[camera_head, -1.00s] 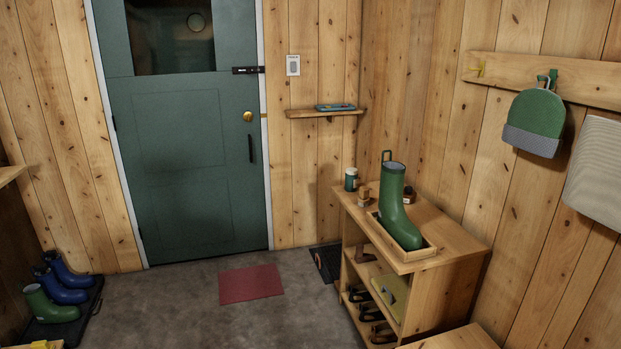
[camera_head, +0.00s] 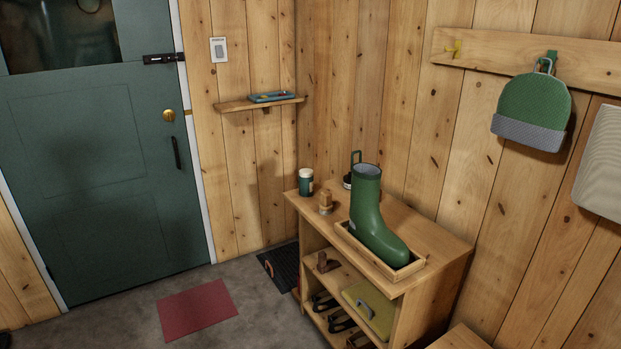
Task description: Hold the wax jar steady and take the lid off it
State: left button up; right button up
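A small dark green jar with a whitish top (camera_head: 306,182) stands upright at the far left corner of the shoe bench top. It looks like the wax jar, and its whitish top looks like a lid in place. A small dark, pale-banded container (camera_head: 347,181) stands partly hidden behind the green boot; I cannot tell what it is. Neither of my grippers is in view, and nothing is touching the jar.
The wooden shoe bench (camera_head: 440,245) stands against the right wall. On it are a wooden brush-like item (camera_head: 326,204) and a green boot (camera_head: 368,218) in a shallow tray (camera_head: 408,272). A red mat (camera_head: 197,309) lies on open floor before the green door (camera_head: 95,170).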

aim_at(305, 185)
jog(key=i+j+z, duration=0.15)
jog(key=i+j, duration=0.15)
jog(key=i+j+z, duration=0.1)
jog(key=i+j, duration=0.25)
jog(key=i+j+z, duration=0.15)
jog(key=i+j, duration=0.2)
jog(key=i+j+z, duration=0.15)
jog(key=j, duration=0.25)
jog(key=i+j+z, duration=0.1)
jog(key=i+j, duration=0.3)
jog(key=i+j+z, duration=0.15)
jog(key=j, duration=0.3)
jog(key=i, duration=0.1)
